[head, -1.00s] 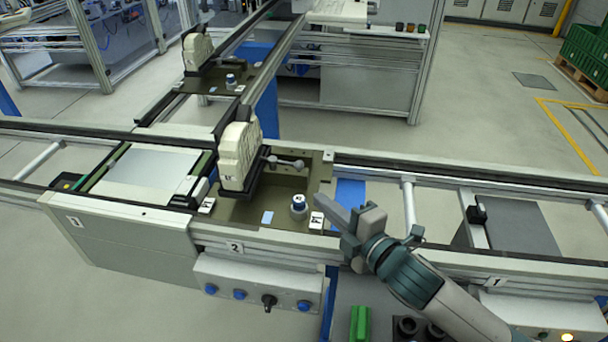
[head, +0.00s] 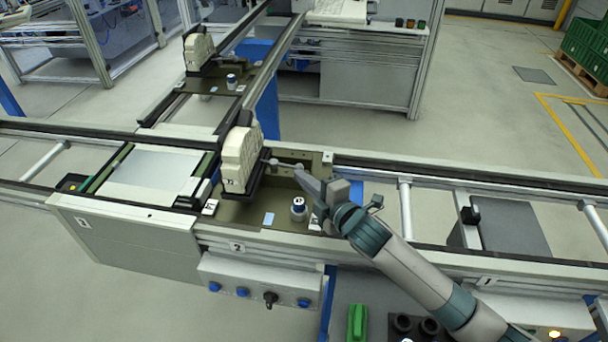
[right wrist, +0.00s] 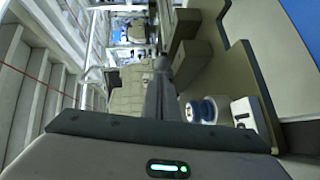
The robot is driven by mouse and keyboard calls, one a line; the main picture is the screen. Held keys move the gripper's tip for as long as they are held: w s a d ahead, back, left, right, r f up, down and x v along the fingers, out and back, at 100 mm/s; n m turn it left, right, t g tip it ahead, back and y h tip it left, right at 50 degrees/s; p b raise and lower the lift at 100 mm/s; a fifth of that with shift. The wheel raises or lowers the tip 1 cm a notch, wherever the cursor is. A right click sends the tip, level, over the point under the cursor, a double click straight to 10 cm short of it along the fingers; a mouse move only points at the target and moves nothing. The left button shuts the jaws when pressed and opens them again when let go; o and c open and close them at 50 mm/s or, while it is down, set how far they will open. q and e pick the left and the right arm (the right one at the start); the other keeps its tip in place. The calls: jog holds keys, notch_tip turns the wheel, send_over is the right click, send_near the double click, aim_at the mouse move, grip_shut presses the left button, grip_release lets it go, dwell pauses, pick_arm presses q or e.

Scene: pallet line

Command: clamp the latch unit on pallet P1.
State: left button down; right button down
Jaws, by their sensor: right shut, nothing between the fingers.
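The near pallet (head: 238,213) is a dark olive plate on the line. Its unit is a cream ribbed block (head: 240,160) in a black holder, with a grey lever (head: 284,163) pointing right. The block also shows in the right wrist view (right wrist: 128,92). My right gripper (head: 299,173) is shut and empty, its tip close to the lever's free end; I cannot tell whether they touch. My left gripper is not in view.
A second pallet (head: 215,83) with a similar cream block stands farther back. A control box (head: 258,283) with blue buttons hangs on the front rail. A green object (head: 357,322) and dark cups (head: 404,326) are at the bottom. Rails border the pallet.

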jog(key=shift+w, duration=0.2)
jog(key=shift+w+d+r, duration=0.1)
jog(key=shift+w+d, duration=0.65)
jog(key=shift+w, duration=0.2)
jog(key=shift+w+d, duration=0.15)
jog(key=shift+w, duration=0.05)
jog(key=shift+s+p, duration=0.1)
jog(key=shift+p, duration=0.25)
